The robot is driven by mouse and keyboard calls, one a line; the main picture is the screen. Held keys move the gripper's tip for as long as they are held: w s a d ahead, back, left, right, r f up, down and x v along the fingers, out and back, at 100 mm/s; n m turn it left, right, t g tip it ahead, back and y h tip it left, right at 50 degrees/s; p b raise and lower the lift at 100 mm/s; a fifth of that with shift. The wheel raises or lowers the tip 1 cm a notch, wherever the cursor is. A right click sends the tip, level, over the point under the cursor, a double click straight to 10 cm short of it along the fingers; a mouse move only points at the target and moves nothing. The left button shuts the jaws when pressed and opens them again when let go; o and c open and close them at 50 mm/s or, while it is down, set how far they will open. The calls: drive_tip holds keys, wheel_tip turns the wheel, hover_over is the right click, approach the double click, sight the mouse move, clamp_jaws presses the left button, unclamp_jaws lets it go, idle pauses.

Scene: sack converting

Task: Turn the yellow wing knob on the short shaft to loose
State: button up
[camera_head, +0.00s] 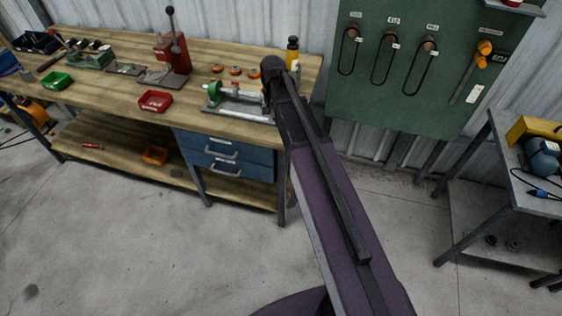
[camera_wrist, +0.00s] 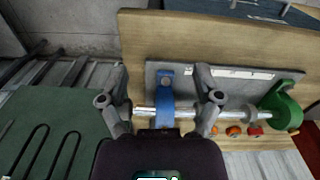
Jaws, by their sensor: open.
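I cannot make out a yellow wing knob on the shaft in either view. A silvery shaft (camera_wrist: 236,114) lies across a grey base plate (camera_wrist: 190,75) on the workbench. A blue support (camera_wrist: 164,92) and a green end bracket (camera_wrist: 283,105) stand along it. The shaft also shows in the head view (camera_head: 240,93), beside the green bracket (camera_head: 214,92), partly hidden by my arm. My gripper (camera_wrist: 161,98) is open and empty. In the wrist view its fingers appear either side of the blue support; contact cannot be told.
Orange pieces (camera_head: 235,70) lie behind the shaft. A yellow bottle (camera_head: 292,54) stands near my arm. A red press (camera_head: 172,55) and red tray (camera_head: 155,101) are further left. A green board (camera_head: 400,95) with orange-yellow pieces (camera_head: 484,47) stands at right.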

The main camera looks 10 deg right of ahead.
drive_tip(key=s+f+n+b, duration=0.1)
drive_tip(key=s+f+b, duration=0.7)
drive_tip(key=f+b, duration=0.5)
drive_tip(key=shift+s+f+n, duration=0.2)
drive_tip(key=shift+f+n, duration=0.05)
drive_tip(key=shift+n, duration=0.15)
idle(0.5)
drive_tip(key=s+r+n+p, duration=0.2)
drive_tip(key=s+r+p, duration=0.1)
drive_tip(key=s, duration=0.9)
drive_tip(key=shift+s+n, duration=0.25)
drive_tip(key=shift+n, duration=0.15)
drive_tip(key=shift+a, duration=0.1)
drive_tip(key=c, duration=0.4)
drive_tip(key=shift+o, duration=0.2)
